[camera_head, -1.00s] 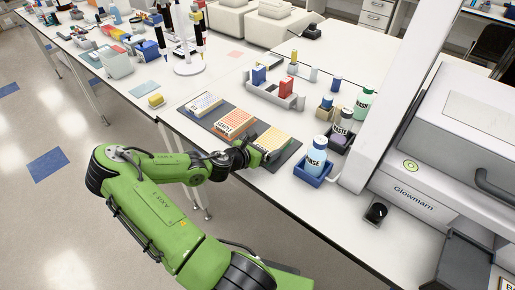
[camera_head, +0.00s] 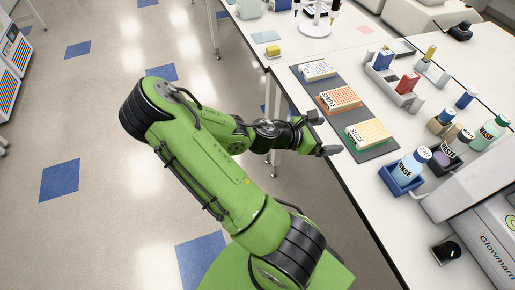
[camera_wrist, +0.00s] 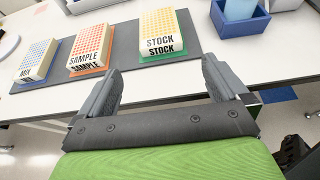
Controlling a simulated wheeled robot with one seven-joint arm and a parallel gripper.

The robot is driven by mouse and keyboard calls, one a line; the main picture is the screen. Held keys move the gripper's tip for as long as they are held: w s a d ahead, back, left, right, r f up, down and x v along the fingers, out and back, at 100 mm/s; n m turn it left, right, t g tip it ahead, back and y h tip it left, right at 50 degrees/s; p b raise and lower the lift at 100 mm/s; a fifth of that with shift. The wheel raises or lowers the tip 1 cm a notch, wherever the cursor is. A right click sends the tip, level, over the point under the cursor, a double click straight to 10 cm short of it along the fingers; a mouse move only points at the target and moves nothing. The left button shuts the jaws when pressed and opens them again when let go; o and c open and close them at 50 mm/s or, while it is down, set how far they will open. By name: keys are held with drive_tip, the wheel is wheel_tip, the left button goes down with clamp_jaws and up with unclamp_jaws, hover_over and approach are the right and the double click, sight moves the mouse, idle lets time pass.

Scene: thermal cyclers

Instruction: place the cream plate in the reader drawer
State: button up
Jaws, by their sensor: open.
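Three pale labelled plates lie in a row on a dark mat (camera_head: 373,153). The STOCK plate (camera_head: 368,134), with a green base and cream-yellow wells, is nearest my gripper. The SAMPLE plate (camera_head: 339,100) has an orange base, and the MIX plate (camera_wrist: 38,60) a blue one. I cannot be sure which plate is the cream one. My gripper (camera_head: 322,134) is open and empty, beside the bench edge, short of the STOCK plate. In the wrist view the STOCK plate (camera_wrist: 164,35) shows beyond and between the open fingers. The Glowmarn reader (camera_head: 499,240) is partly cut off at right; its drawer is out of view.
A blue tray with a RINSE bottle (camera_head: 409,167) stands right of the mat, with WASTE (camera_head: 441,158) and another RINSE bottle behind. A grey rack (camera_head: 390,84) with blue and red boxes stands behind the plates. Open floor (camera_head: 110,110) lies left of the bench.

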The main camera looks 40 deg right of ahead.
drive_tip(key=w+a+m+t+y, duration=0.3)
drive_tip(key=w+a+m+y, duration=0.1)
drive_tip(key=a, duration=0.3)
drive_tip(key=w+a+m+t+y, duration=0.25)
drive_tip(key=a+m+y, duration=0.2)
drive_tip(key=a, duration=0.35)
drive_tip(key=s+a+r+m+t+y, duration=0.2)
drive_tip(key=a+r, duration=0.6)
drive_tip(key=s+a+r+m+t+y, duration=0.1)
drive_tip(key=s+a+r+m+t, duration=0.1)
drive_tip(key=a+r, duration=0.5)
drive_tip(key=shift+a+r+m+t+y, duration=0.4)
drive_tip(key=shift+a+t, duration=0.35)
drive_tip(key=shift+a, duration=0.15)
